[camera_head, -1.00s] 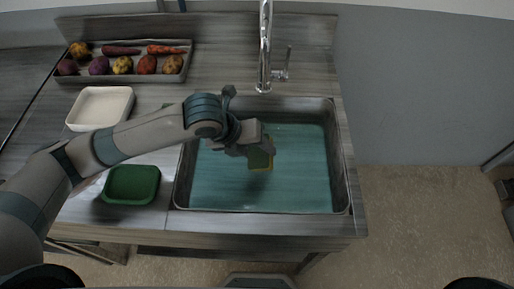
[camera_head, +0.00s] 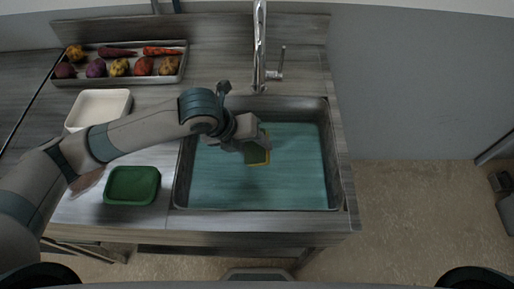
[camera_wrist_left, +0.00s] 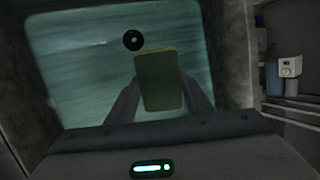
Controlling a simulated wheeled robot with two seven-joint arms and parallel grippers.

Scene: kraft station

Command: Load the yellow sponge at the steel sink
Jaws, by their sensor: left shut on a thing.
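The sponge (camera_head: 257,153) shows a dark green face with a yellow edge. My left gripper (camera_head: 250,143) is shut on it and holds it over the steel sink (camera_head: 345,190). In the left wrist view the sponge (camera_wrist_left: 160,82) sits between the two fingers of my left gripper (camera_wrist_left: 158,98), with teal water behind it. I cannot tell whether the sponge touches the water (camera_head: 300,165). My right gripper is not in view.
A chrome faucet (camera_head: 260,50) stands at the sink's back edge. A green tray (camera_head: 132,185) and a white tray (camera_head: 100,105) lie left of the sink. A metal tray (camera_head: 120,80) of vegetables is at the back left. A round black drain (camera_wrist_left: 133,40) shows in the left wrist view.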

